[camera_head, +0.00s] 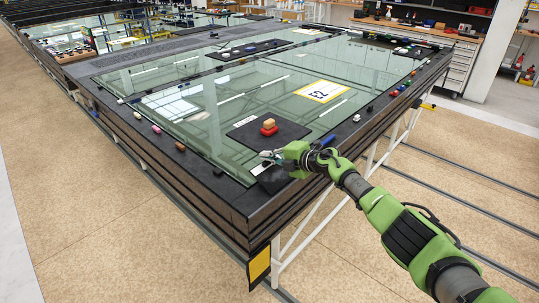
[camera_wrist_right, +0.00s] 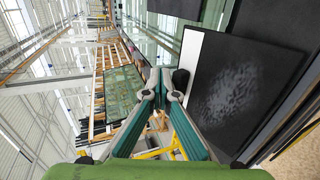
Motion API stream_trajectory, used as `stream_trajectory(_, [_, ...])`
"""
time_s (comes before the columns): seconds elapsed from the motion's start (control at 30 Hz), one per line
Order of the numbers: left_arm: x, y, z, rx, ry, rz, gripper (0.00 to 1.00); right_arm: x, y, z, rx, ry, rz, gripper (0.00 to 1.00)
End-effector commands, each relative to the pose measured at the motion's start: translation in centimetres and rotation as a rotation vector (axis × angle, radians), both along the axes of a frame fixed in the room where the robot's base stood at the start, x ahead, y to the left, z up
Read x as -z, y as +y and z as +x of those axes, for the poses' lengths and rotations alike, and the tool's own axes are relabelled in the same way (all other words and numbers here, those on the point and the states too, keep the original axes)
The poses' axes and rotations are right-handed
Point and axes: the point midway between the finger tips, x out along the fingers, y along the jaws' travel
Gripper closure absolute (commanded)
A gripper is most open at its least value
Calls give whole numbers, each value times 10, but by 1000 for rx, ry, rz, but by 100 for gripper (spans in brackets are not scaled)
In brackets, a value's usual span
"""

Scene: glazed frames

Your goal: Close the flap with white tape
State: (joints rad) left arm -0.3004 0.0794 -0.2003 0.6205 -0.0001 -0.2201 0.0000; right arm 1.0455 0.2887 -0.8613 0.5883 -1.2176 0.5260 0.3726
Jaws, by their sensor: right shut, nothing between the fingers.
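A dark, square flap (camera_wrist_right: 240,95) with a white tape strip (camera_wrist_right: 188,62) along one edge fills the right of the right wrist view. In the head view, the flap (camera_head: 274,181) is at the table's near corner, partly hidden by my right gripper, and its white tape (camera_head: 261,167) shows beside the fingers. My right gripper (camera_head: 268,156) is shut and empty, close to the taped edge. In the wrist view its fingertips (camera_wrist_right: 161,82) are together, left of the tape. I cannot tell whether they touch the flap or how far it is tilted. My left gripper is not in view.
The glazed frame table (camera_head: 225,195) has a black pad (camera_head: 285,140) with red and tan blocks (camera_head: 269,126) behind the gripper. A yellow-edged label (camera_head: 321,91) lies on the glass. A blue piece (camera_head: 327,141) is close to my right wrist. Several small blocks line the dark rim.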

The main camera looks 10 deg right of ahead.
Motion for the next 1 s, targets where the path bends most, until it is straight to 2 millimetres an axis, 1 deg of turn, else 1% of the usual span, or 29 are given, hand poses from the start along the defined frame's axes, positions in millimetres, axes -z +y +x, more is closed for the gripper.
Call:
stream_trajectory(0.03, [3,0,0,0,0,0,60,7,0,0,1,2,3,100])
stream_trajectory(0.33, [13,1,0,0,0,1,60,21,3,3,0,0,4,100])
stream_trajectory(0.57, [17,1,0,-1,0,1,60,25,4,4,-1,-2,6,100])
stream_trajectory(1.0, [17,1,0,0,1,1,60,26,4,4,0,-3,5,100])
